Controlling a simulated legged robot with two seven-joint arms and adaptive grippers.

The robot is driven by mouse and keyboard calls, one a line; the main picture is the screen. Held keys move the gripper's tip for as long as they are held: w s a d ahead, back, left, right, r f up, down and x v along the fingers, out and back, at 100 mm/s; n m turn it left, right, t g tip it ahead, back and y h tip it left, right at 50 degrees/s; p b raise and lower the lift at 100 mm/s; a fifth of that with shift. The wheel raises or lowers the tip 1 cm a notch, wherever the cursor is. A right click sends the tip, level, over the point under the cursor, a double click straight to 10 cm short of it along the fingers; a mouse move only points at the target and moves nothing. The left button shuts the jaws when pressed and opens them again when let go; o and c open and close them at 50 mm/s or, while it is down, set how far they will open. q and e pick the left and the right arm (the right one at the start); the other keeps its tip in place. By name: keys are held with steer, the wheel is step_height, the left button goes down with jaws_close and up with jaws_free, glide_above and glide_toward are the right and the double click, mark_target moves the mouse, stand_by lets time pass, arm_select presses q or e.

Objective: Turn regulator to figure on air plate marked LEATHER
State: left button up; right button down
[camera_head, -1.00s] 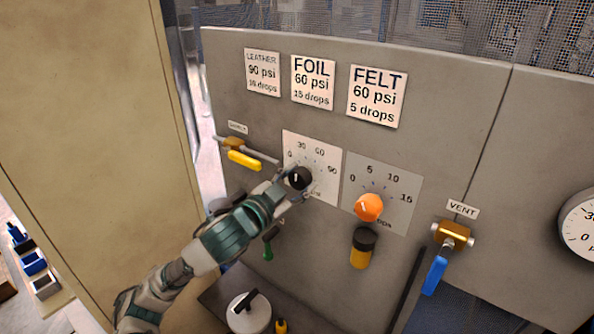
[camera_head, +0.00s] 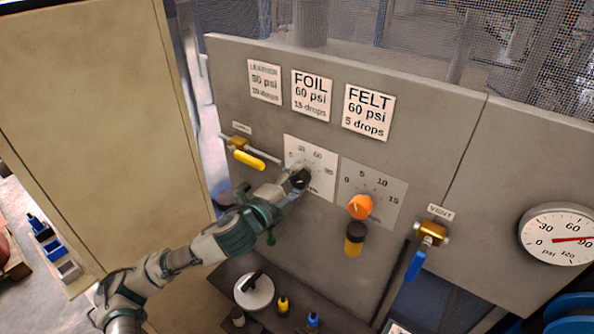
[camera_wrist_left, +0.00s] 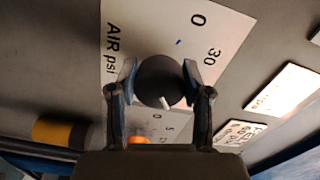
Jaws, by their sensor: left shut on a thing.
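The plate marked LEATHER (camera_head: 264,82) is at the upper left of the grey panel, its smaller text blurred; the earlier head view reads 90 psi. The black regulator knob (camera_head: 300,177) sits on a white dial plate (camera_head: 318,157) with figures running up to 90. My left gripper (camera_head: 298,184) is shut on this knob. In the left wrist view the fingers press on both sides of the knob (camera_wrist_left: 158,76), and its white pointer mark shows at its lower edge. The fingers partly hide the dial. The round gauge (camera_head: 556,238) has its red needle near 90. My right gripper is not in view.
A yellow-handled valve (camera_head: 248,158) is at left, and a blue-handled VENT valve (camera_head: 430,236) at right. Small bottles (camera_head: 283,305) stand below. A beige cabinet (camera_head: 90,110) borders the left.

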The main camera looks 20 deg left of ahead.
arm_select(q)
steer(key=shift+f+m+p, duration=0.1)
steer(key=shift+m+p, duration=0.7)
steer(key=shift+m, duration=0.3)
steer(key=shift+f+m, duration=0.2)
steer(key=shift+m, duration=0.1)
steer(key=o, duration=1.2)
steer(key=shift+c, duration=0.2)
steer(key=shift+r, duration=0.15)
steer(key=shift+s+a, duration=0.15)
steer(key=shift+s, duration=0.15)
steer(key=v, duration=0.6)
steer(key=shift+s+a, duration=0.2)
steer(key=shift+s, duration=0.15)
